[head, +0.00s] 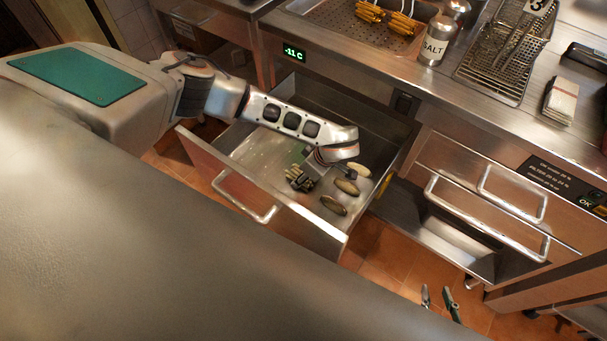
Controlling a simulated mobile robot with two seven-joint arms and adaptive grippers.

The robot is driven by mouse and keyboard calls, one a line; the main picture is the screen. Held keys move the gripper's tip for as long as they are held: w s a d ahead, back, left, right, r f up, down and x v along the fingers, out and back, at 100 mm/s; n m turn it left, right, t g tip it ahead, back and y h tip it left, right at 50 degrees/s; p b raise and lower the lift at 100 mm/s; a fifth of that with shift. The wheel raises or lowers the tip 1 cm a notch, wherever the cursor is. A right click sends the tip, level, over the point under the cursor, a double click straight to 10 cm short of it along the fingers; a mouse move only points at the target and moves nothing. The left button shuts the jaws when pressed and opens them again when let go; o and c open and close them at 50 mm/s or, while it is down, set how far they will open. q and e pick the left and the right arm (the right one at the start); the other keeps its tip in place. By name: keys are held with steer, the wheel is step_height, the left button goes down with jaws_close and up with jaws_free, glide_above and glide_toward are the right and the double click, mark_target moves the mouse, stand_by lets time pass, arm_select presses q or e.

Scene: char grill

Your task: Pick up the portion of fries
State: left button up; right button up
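A portion of fries (300,180), a small bundle of pale and dark sticks, lies on the floor of the open drawer. My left arm reaches in from the left, over the drawer. My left gripper (328,166) points down just right of the fries, close above them. Its fingers are mostly hidden by the wrist, so I cannot tell its opening or whether it touches anything. My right gripper (438,298) shows only its fingertips at the bottom right, apart and empty, above the tiled floor. Other portions of fries (402,24) lie in a tray on the counter.
Several oval patties (333,205) lie right of the fries. The drawer (255,150) has metal walls and a front handle (245,197). A salt shaker (436,42) and a wire rack (505,50) stand on the counter (345,50).

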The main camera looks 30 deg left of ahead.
arm_select(q)
step_height(320, 180, up, 20)
steer(key=p, duration=0.2)
steer(key=shift+p, duration=0.4)
